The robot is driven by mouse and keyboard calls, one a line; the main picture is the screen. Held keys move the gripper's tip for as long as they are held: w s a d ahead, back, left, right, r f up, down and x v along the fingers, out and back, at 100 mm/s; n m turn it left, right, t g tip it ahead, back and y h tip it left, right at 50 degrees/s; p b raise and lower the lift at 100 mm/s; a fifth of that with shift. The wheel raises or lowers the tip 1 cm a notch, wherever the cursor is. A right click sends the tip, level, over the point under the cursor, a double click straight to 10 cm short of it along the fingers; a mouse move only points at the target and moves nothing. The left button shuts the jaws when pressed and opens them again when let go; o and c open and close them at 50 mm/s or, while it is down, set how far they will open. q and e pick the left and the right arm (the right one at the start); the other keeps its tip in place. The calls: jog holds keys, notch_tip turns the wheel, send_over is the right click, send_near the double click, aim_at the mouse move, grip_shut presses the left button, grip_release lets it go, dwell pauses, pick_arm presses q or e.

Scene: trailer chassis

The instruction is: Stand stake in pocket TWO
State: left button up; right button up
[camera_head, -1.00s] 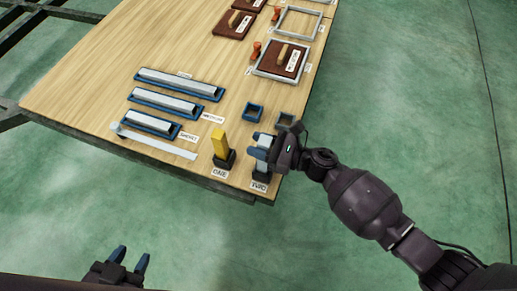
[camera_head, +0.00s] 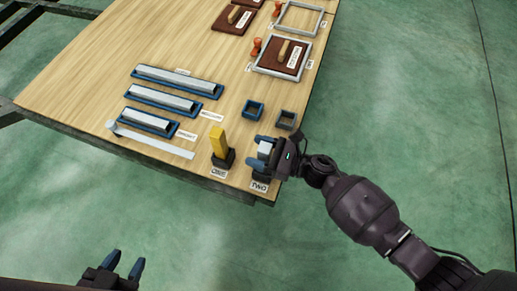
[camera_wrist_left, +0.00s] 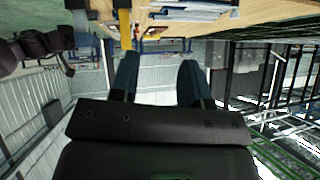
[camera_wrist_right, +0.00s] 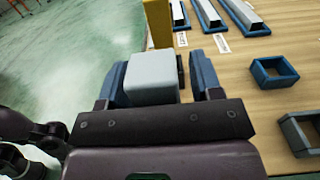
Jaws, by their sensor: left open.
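A pale grey stake (camera_head: 265,149) stands about upright at the dark pocket TWO (camera_head: 262,178), by the table's near right corner. How deep it sits in the pocket is hidden. My right gripper (camera_head: 260,152) is around the stake's upper part, with its fingers apart. In the right wrist view the stake's square top (camera_wrist_right: 152,75) lies between the fingers, close to the left finger, with a gap at the right one. A yellow stake (camera_head: 218,142) stands in pocket ONE (camera_head: 224,160) to the left. My left gripper (camera_head: 125,265) is open and empty, off the table.
Several blue trays with grey bars (camera_head: 160,101) lie left on the table (camera_head: 110,70), beside a long flat strip (camera_head: 150,139). Two small square frames, blue (camera_head: 253,110) and grey (camera_head: 286,120), lie behind pocket TWO. Framed brown boards (camera_head: 281,57) are further back.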

jog(key=shift+r, duration=0.1)
jog(key=shift+r, duration=0.25)
jog(key=p+v, duration=0.1)
jog(key=v, duration=1.1)
jog(key=shift+f, duration=0.1)
